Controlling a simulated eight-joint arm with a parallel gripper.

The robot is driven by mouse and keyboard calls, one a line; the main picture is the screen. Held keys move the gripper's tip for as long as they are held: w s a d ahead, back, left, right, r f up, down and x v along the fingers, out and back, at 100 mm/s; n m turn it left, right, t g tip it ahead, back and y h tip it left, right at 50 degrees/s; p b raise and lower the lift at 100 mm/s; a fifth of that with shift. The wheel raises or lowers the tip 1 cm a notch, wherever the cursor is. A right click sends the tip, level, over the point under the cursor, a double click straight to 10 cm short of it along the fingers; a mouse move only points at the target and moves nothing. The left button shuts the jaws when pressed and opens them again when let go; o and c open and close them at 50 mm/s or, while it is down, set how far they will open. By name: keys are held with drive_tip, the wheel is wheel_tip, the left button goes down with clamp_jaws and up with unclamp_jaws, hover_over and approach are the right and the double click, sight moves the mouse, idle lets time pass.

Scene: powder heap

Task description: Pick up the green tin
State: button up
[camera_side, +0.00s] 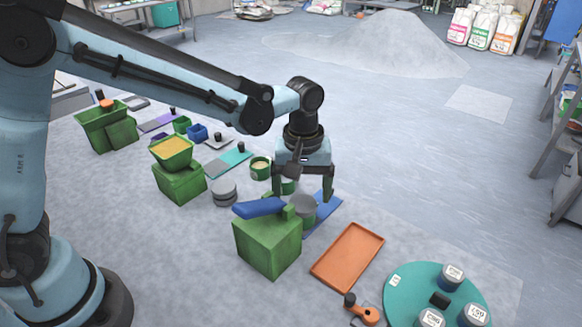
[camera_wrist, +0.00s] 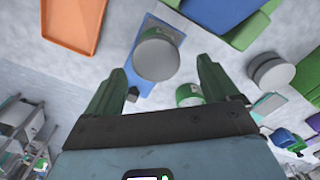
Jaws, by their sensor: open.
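A green tin with a grey lid (camera_side: 304,206) stands upright on a blue mat (camera_side: 326,212). In the wrist view its round grey lid (camera_wrist: 156,60) shows between and slightly beyond my fingertips, with a strip of green side above it. My gripper (camera_side: 302,208) is open and points down over this tin, one finger to each side. The wrist view also shows my open gripper (camera_wrist: 162,72), with gaps between both fingers and the lid. A second green tin (camera_side: 260,168) stands open further back.
A green block with a blue top (camera_side: 265,245) stands close in front of the tin. An orange tray (camera_side: 347,257) lies to the right, beside a teal round plate (camera_side: 400,300) carrying grey-lidded jars. Grey discs (camera_side: 224,192) are stacked at left.

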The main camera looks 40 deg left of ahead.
sight(303, 200)
drive_tip(key=shift+d+f, duration=0.15)
drive_tip(key=shift+f, duration=2.4)
drive_tip(key=c, duration=1.1)
